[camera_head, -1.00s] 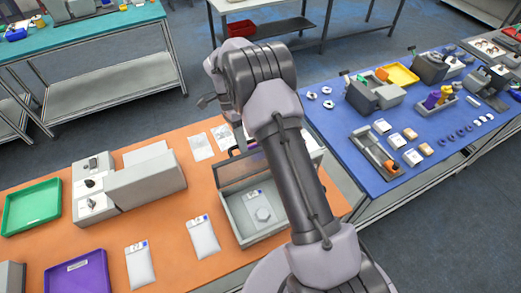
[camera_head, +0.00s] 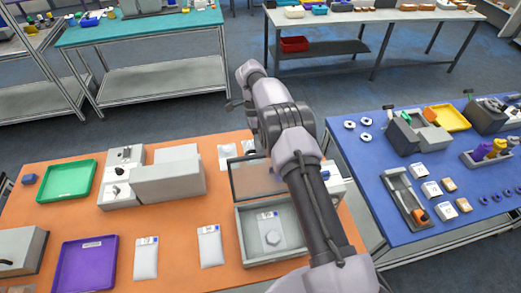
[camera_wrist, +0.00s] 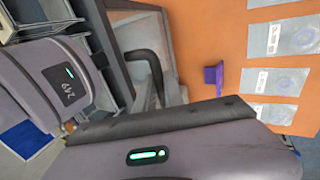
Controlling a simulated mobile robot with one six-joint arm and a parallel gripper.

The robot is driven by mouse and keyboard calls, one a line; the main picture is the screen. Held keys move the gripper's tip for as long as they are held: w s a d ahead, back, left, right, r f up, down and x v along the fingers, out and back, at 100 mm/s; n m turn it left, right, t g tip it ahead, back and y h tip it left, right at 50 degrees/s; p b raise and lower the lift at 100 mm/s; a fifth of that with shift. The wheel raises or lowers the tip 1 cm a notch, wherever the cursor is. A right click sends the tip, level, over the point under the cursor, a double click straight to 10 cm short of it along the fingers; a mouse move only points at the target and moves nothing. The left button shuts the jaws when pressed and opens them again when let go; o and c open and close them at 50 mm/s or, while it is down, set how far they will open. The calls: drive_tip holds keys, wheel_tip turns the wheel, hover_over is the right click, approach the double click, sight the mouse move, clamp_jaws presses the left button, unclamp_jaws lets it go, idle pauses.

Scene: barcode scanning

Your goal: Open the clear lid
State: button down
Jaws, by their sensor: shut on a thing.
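A grey box (camera_head: 242,240) stands on the orange table in the head view. A pale packet (camera_head: 268,220) and a whitish hexagonal piece (camera_head: 272,239) lie inside it. Its clear lid (camera_head: 250,178), in a dark frame, is raised at the back edge and tilted up. My arm covers the lid's right side and hides my fingertips in the head view. In the wrist view my gripper (camera_wrist: 160,122) fills the lower part, close to a black curved bar (camera_wrist: 148,62) by the grey box wall. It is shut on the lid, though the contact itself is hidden.
Two white packets (camera_head: 146,258) (camera_head: 209,246) lie left of the box. A grey device (camera_head: 168,178), a green tray (camera_head: 67,181) and a purple tray (camera_head: 88,265) stand further left. A blue table (camera_head: 375,180) with parts is at the right. In the wrist view, flat packets (camera_wrist: 278,38) lie on the orange table.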

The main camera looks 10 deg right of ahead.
drive_tip(key=shift+d, duration=0.1)
drive_tip(key=c, duration=1.5)
unclamp_jaws()
drive_tip(key=shift+w+d, duration=0.1)
drive_tip(key=shift+w, duration=0.1)
drive_tip(key=shift+o, duration=0.2)
drive_tip(key=shift+s, duration=0.1)
drive_tip(key=shift+r, duration=0.25)
wheel_tip(320, 180, up, 3)
drive_tip(key=s+d+r+b, duration=0.1)
drive_tip(key=s+b, duration=0.3)
drive_tip(key=s, duration=1.2)
drive_tip(key=shift+r, duration=0.25)
